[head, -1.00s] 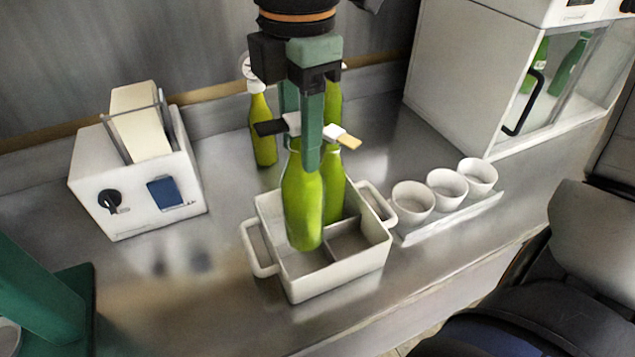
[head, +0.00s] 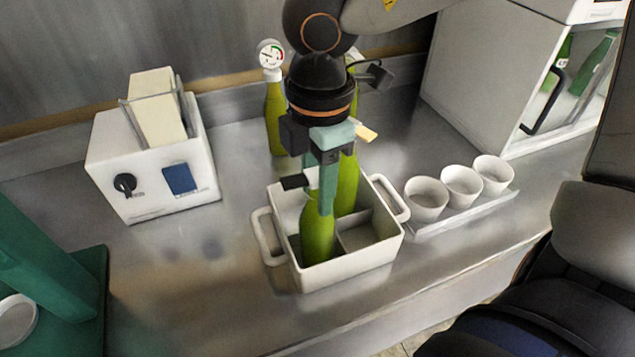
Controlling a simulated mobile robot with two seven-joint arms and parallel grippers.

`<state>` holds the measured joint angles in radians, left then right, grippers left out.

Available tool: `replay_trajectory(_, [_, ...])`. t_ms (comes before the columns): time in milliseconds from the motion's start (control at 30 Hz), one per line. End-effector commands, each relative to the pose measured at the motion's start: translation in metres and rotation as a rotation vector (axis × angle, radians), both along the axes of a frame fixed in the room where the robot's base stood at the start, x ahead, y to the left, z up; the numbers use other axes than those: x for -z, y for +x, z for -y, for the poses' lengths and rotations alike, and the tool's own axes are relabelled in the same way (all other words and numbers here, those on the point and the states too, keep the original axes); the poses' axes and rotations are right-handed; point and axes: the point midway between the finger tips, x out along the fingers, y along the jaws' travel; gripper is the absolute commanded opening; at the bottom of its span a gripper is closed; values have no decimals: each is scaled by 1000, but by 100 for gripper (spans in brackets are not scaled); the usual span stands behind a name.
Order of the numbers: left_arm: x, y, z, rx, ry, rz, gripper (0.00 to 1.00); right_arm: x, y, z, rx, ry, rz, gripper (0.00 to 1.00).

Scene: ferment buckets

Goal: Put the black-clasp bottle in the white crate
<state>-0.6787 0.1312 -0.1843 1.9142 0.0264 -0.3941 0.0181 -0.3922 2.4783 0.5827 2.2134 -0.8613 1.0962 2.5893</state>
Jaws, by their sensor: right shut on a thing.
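The white crate (head: 352,271) stands on the steel counter, with a handle at each side and dividers inside. My right gripper (head: 326,196) points down over it, shut on the green black-clasp bottle (head: 318,238). The bottle is roughly upright, its lower part inside the front-left compartment. Its black clasp (head: 295,181) sticks out left of the fingers. Whether its base touches the crate floor is hidden by the front wall. A second green bottle (head: 347,187) stands in a rear compartment, partly behind the gripper; a tan clasp (head: 366,133) shows near its top. My left gripper is not in view.
A green bottle with a gauge (head: 275,115) stands behind the crate. Three white cups (head: 461,187) sit on a tray at right, close to the crate's handle. A white device (head: 155,165) stands at left, a glass-fronted cabinet (head: 490,80) at back right. Counter left of the crate is clear.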

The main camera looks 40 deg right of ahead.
Motion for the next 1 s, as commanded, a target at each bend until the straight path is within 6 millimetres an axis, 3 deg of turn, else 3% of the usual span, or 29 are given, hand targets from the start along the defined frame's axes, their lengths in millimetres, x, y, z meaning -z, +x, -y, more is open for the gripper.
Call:
replay_trajectory(133, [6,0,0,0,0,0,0,3,1,0,0,0,4,0])
replay_trajectory(167, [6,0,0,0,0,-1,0,3,0,0,1,-1,1,40])
replay_trajectory(400, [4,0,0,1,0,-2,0,2,0,0,0,-1,0,67])
replay_trajectory(800, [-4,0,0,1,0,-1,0,-4,0,0,-1,0,-1,69])
replay_trajectory(1000, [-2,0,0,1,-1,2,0,-41,2,1,2,-1,9,69])
